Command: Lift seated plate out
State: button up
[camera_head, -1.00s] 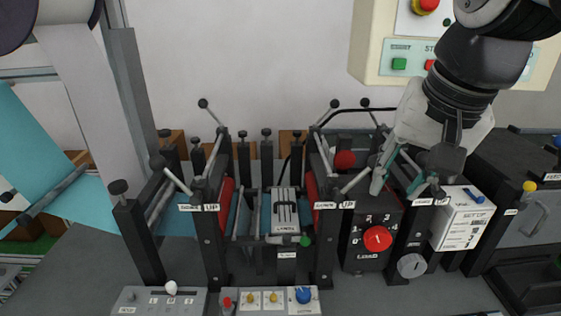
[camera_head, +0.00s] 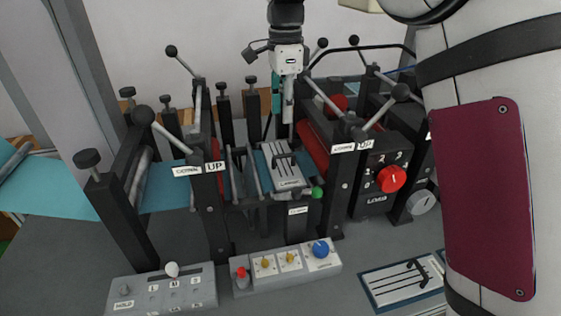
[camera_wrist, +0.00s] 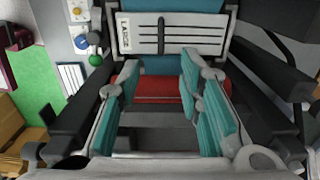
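The seated plate (camera_head: 288,178) is a silver-grey plate with black slots and a dark bar handle, lying between the two roller stands. In the wrist view the plate (camera_wrist: 190,38) is ahead of the fingertips, at the top of the picture. My gripper (camera_head: 283,112) points down just behind the plate in the head view. In the wrist view its teal-padded fingers (camera_wrist: 160,80) are spread wide with nothing between them. The fingers appear apart from the plate. A red roller (camera_wrist: 158,88) shows beyond the open fingers.
Black posts and levers with ball knobs (camera_head: 143,116) stand on both sides of the plate. A green knob (camera_head: 318,192) sits at its front right. A second slotted plate (camera_head: 385,291) lies at the front right. A control box (camera_head: 287,265) stands in front.

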aim_at(284, 156)
notch_tip(284, 156, down, 14)
jog(key=shift+w+r+p, duration=0.1)
jog(key=shift+p, duration=0.95)
grip_shut()
